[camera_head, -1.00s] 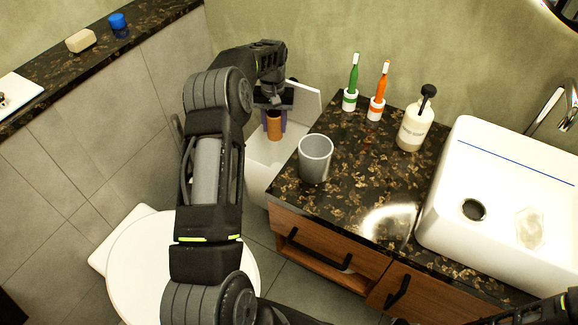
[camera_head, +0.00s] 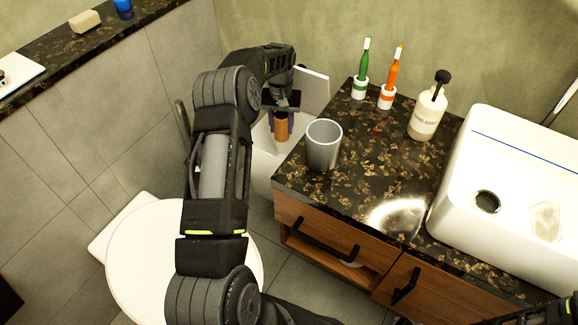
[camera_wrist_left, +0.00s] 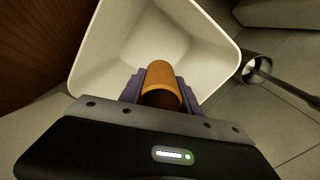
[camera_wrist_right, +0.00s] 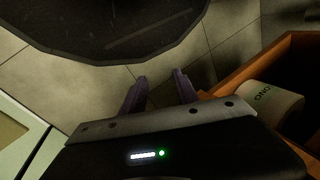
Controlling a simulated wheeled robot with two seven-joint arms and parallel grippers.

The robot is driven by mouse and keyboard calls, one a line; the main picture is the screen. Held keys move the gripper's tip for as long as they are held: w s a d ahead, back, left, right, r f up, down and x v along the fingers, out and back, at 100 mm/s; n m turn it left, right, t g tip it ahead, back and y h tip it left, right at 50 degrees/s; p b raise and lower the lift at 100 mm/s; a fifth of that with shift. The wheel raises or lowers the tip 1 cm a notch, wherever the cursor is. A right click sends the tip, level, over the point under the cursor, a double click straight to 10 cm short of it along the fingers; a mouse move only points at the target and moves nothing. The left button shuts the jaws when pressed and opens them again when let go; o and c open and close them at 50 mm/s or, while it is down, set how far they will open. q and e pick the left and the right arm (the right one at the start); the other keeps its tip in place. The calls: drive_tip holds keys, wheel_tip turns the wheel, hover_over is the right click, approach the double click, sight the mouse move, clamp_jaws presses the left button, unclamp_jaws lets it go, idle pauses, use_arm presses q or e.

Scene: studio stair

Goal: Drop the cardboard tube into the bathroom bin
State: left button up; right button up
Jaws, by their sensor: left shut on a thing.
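The cardboard tube (camera_head: 281,127) is a short orange-brown cylinder held upright in my left gripper (camera_head: 281,120). In the left wrist view the purple fingers of the left gripper (camera_wrist_left: 161,92) are shut on the tube (camera_wrist_left: 163,82). Behind the tube the white bathroom bin (camera_wrist_left: 215,62) shows its open mouth and looks empty where visible. In the head view the bin (camera_head: 262,165) stands beside the vanity, partly hidden by my left arm. The tube is over the bin's mouth; its exact height is unclear. My right gripper (camera_wrist_right: 160,92) is open and empty in its wrist view.
A grey cup (camera_head: 323,147) stands at the counter's left corner, close to the bin. Two toothbrushes in holders (camera_head: 374,88) and a soap bottle (camera_head: 428,112) are behind it. A drawer holds a paper roll (camera_wrist_right: 270,102). The toilet lid (camera_head: 150,260) is at front left.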

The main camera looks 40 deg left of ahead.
use_arm(q)
drive_tip(key=shift+f, duration=0.2)
use_arm(e)
drive_tip(key=shift+f, duration=0.1)
use_arm(q)
drive_tip(key=o, duration=1.4)
drive_tip(key=shift+r, duration=0.15)
